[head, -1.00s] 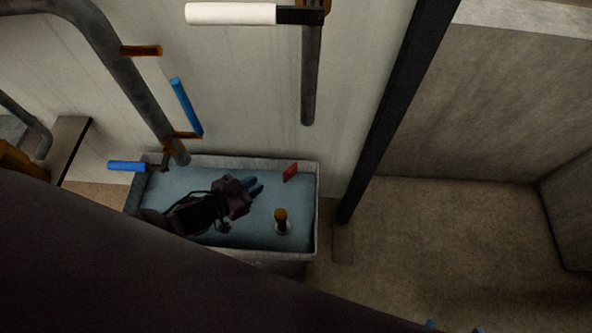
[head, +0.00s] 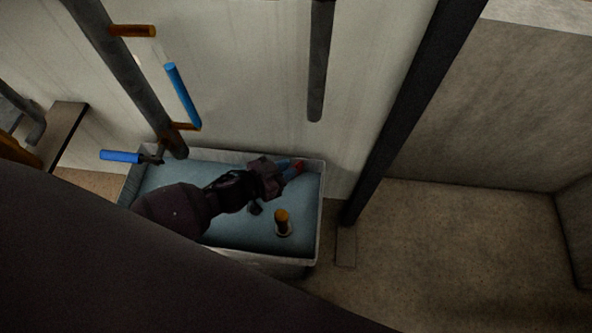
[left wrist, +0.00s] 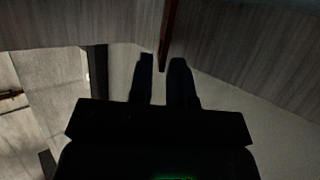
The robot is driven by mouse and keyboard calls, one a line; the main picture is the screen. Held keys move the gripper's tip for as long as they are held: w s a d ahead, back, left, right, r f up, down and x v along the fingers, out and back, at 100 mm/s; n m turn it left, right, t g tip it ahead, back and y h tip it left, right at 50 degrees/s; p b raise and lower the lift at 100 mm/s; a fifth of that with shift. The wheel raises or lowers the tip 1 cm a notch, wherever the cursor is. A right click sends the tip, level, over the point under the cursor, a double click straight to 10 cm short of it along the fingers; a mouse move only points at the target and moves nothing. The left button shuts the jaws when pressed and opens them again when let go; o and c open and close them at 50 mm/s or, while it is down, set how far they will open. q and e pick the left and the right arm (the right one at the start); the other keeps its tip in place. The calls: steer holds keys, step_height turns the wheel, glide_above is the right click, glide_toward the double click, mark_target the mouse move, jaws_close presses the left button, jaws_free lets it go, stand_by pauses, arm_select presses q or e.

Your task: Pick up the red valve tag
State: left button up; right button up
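The red valve tag (head: 299,165) is at the far right corner of the blue-lined basin, by the wall, partly covered by my left gripper. My left gripper (head: 289,168) reaches over the basin with its blue fingertips at the tag. In the left wrist view the tag (left wrist: 168,32) shows edge-on as a thin dark red strip. Its lower end lies between the two fingertips (left wrist: 162,66), which stand apart with a gap on both sides of the strip. My right gripper is not in view.
The basin (head: 319,215) has raised pale rims and holds an upright orange-topped peg (head: 282,217). A blue-handled lever (head: 120,156) is at its left. A grey pipe (head: 128,75) and a blue bar (head: 183,94) are on the wall. A dark post (head: 405,105) stands right.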

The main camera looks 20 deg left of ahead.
arm_select(q)
steer(key=shift+x, duration=0.8)
jaws_close()
steer(key=shift+r, duration=0.1)
